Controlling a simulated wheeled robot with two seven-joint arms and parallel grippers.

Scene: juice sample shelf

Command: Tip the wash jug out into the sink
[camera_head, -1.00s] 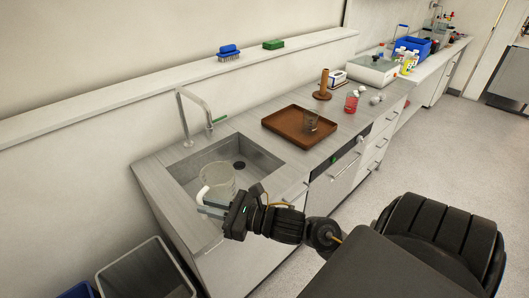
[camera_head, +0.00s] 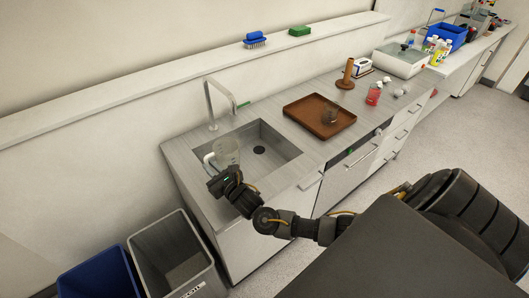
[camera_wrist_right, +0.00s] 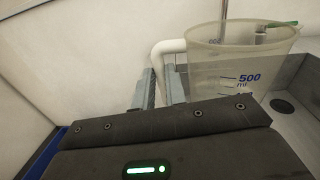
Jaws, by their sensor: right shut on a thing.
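The wash jug (camera_head: 227,150) is a clear, tapered measuring jug with a pale handle. In the head view it is held over the left part of the sink (camera_head: 285,143), left of the drain, and looks about upright. My right gripper (camera_head: 217,180) is shut on its handle. The right wrist view shows the handle (camera_wrist_right: 168,47) between the two fingers (camera_wrist_right: 160,88), and the jug (camera_wrist_right: 240,68) with blue "500 ml" marks on its right. I cannot tell how much liquid is in it. My left gripper is not in view.
The tap (camera_head: 209,105) stands behind the sink. Grey (camera_head: 205,260) and blue (camera_head: 65,284) bins stand on the floor at left. A shelf runs along the wall.

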